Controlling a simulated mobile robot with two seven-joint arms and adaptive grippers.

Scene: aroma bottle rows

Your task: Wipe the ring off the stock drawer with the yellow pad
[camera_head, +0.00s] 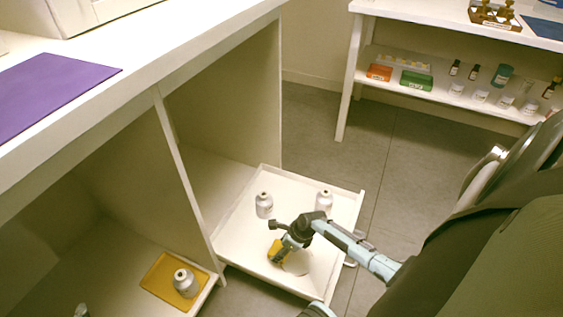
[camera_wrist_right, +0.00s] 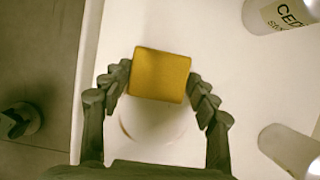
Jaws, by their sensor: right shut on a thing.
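The stock drawer (camera_head: 239,227) is a pulled-out white tray under the counter. It also shows in the right wrist view (camera_wrist_right: 215,55). My right gripper (camera_head: 283,249) is shut on the yellow pad (camera_head: 274,250), low over the drawer floor; whether the pad touches the floor I cannot tell. In the wrist view the pad (camera_wrist_right: 160,75) sits between the fingertips. The ring (camera_head: 297,264) is a faint mark beside the pad. In the wrist view a brownish arc of the ring (camera_wrist_right: 125,131) shows below the pad; the rest is faint or hidden. My left gripper is not in view.
Two grey bottles, one left (camera_head: 264,205) and one right (camera_head: 323,201), stand in the drawer behind the pad. A yellow tray (camera_head: 160,285) with a bottle (camera_head: 186,283) is in the left compartment. A shelf unit (camera_head: 343,90) stands at the back right.

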